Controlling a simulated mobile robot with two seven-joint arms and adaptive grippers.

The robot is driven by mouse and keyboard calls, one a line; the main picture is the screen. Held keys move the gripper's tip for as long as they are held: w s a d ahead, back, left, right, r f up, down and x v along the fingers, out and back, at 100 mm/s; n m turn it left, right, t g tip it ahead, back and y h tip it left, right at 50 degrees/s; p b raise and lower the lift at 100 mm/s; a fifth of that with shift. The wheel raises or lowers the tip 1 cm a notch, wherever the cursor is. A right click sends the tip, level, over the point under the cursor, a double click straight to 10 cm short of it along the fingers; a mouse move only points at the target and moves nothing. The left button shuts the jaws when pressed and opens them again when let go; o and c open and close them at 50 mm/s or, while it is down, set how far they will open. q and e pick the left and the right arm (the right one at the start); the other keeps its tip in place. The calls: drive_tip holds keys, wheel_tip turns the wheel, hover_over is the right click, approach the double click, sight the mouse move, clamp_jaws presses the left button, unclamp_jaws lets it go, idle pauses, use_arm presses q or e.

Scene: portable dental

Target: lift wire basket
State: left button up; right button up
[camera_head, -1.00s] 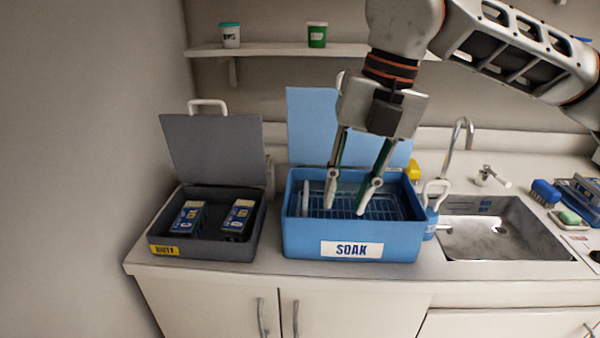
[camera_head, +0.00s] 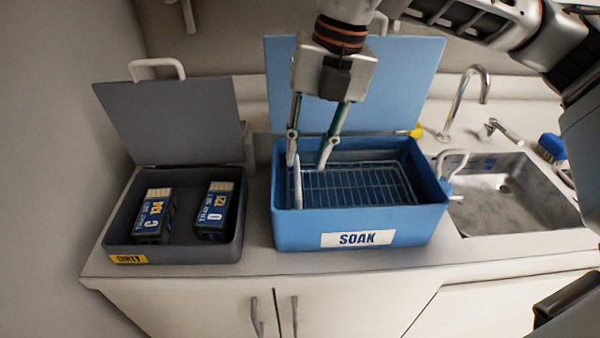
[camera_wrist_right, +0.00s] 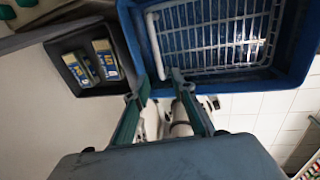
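The wire basket (camera_head: 360,186) sits inside the blue SOAK tub (camera_head: 290,235). Its white handle bar (camera_head: 297,184) stands up at the basket's left side. The basket (camera_wrist_right: 215,42) and handle (camera_wrist_right: 155,45) also show in the right wrist view. My right gripper (camera_head: 307,162) is open, pointing down over the tub's left part, with its fingertips near the handle's top. In the right wrist view the fingers (camera_wrist_right: 165,105) are spread, with the handle beyond them; contact cannot be told.
The grey DIRTY box (camera_head: 120,240), its lid open, holds two dark cartons (camera_head: 155,217) (camera_head: 214,212) left of the tub. The tub's blue lid (camera_head: 400,85) stands open behind. A sink (camera_head: 510,200) and faucet (camera_head: 470,90) are at the right.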

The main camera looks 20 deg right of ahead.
sight(298, 184)
drive_tip(key=f, duration=0.2)
drive_tip(key=a+f, duration=0.1)
drive_tip(key=f, duration=0.2)
drive_tip(key=shift+w+f, duration=0.2)
drive_tip(key=shift+f, duration=0.1)
drive_tip(key=shift+c, duration=0.4)
clamp_jaws()
